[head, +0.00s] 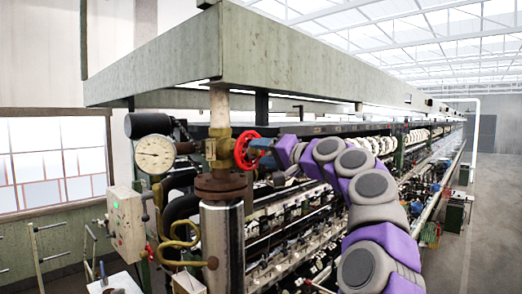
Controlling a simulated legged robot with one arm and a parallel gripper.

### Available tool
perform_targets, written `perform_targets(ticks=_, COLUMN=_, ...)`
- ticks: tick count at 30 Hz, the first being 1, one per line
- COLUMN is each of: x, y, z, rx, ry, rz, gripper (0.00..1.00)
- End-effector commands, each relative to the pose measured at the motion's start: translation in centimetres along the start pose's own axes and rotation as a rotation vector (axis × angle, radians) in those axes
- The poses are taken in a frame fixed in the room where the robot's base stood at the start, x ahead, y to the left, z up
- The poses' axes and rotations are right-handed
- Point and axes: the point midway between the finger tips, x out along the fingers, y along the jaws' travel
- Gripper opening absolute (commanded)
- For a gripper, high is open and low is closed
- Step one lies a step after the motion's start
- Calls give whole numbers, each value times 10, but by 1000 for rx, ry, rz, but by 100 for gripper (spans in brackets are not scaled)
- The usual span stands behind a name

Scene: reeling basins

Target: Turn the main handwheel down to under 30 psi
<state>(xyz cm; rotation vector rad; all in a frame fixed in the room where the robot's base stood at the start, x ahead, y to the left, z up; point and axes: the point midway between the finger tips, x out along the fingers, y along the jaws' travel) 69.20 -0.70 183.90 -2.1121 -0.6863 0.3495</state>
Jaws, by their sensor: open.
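The red handwheel (241,150) is on the right side of a brass valve (217,153), which sits on a vertical pipe. A round white pressure gauge (155,154) is to the left of the valve. Its needle appears to point left, but the numbers are too small to read. My gripper (259,149) is open at the right side of the handwheel, at about the same height. It overlaps the wheel's right edge in the picture. I cannot tell whether it touches the rim. The fingertips are small and partly lost against the wheel.
A rusty flange (221,186) and a shiny metal cylinder (222,245) stand below the valve. A control box (126,222) and a curled brass pipe (176,243) are at lower left. A long green beam (160,58) hangs above.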

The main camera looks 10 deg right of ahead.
Motion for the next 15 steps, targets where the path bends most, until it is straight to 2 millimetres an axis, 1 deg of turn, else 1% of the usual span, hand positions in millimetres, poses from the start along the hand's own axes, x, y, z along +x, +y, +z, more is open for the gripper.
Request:
perform_targets(ticks=1, x=4, y=0, z=0, rx=0, ry=-2, rz=2, gripper=53)
perform_targets(ticks=5, x=9, y=1, z=1, rx=0, ry=-2, rz=2, gripper=53)
perform_targets(ticks=15, x=10, y=0, z=0, rx=0, ry=0, rz=0, gripper=52)
